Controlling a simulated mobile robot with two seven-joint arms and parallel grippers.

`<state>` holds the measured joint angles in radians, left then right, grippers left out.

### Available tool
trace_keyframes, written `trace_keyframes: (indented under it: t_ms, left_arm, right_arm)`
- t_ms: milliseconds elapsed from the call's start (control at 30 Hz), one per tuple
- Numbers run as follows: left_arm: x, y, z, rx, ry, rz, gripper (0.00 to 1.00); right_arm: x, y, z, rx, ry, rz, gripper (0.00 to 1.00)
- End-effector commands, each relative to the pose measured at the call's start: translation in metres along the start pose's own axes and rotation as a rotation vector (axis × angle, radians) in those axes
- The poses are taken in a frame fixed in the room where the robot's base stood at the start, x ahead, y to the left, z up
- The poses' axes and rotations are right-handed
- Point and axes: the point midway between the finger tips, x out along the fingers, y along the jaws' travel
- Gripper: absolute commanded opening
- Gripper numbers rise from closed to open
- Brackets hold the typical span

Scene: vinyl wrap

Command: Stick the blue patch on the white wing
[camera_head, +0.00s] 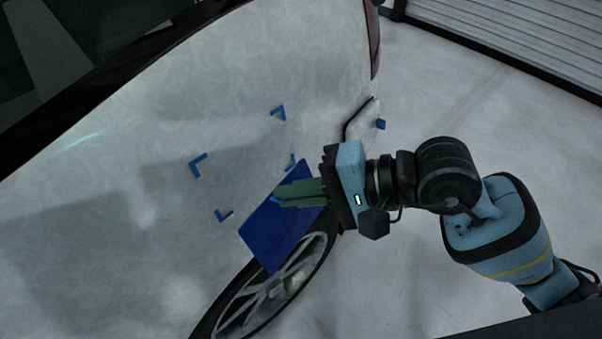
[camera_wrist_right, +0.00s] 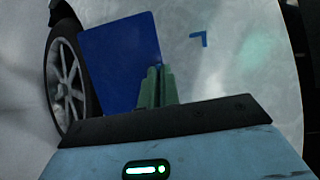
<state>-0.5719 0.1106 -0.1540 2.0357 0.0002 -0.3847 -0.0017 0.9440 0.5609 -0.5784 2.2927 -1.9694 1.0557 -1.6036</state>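The blue patch (camera_head: 275,235) is a flat square sheet. My right gripper (camera_head: 283,198) has its green fingers together at the patch's edge, and the patch hangs from them in front of the wheel. In the right wrist view the patch (camera_wrist_right: 115,62) stands up beyond the green fingers (camera_wrist_right: 156,85). The white wing (camera_head: 120,170) is the car's large pale panel, with several blue corner marks (camera_head: 198,164) on it. One mark (camera_wrist_right: 198,39) shows right of the patch in the wrist view. I cannot tell whether the patch touches the wing. My left gripper is not in view.
A spoked wheel (camera_head: 275,294) sits below the wing and is partly hidden by the patch. A headlight (camera_head: 362,122) with a small blue piece (camera_head: 381,124) is behind my gripper. The grey floor (camera_head: 450,95) is open on the right, up to a slatted shutter (camera_head: 530,30).

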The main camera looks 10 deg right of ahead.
Motion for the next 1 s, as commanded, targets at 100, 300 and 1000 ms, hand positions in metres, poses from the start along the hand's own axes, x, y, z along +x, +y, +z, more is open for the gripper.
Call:
trace_keyframes:
  t_ms: [100,300,1000]
  left_arm:
    - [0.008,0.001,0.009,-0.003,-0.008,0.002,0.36]
    - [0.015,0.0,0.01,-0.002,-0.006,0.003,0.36]
    - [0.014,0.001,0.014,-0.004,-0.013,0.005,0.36]
  right_arm:
    - [-0.007,-0.016,-0.003,-0.013,0.088,-0.129,0.0]
    - [-0.022,-0.034,-0.007,-0.032,0.17,-0.225,0.0]
    - [0.009,-0.045,-0.028,-0.034,0.175,-0.232,0.0]
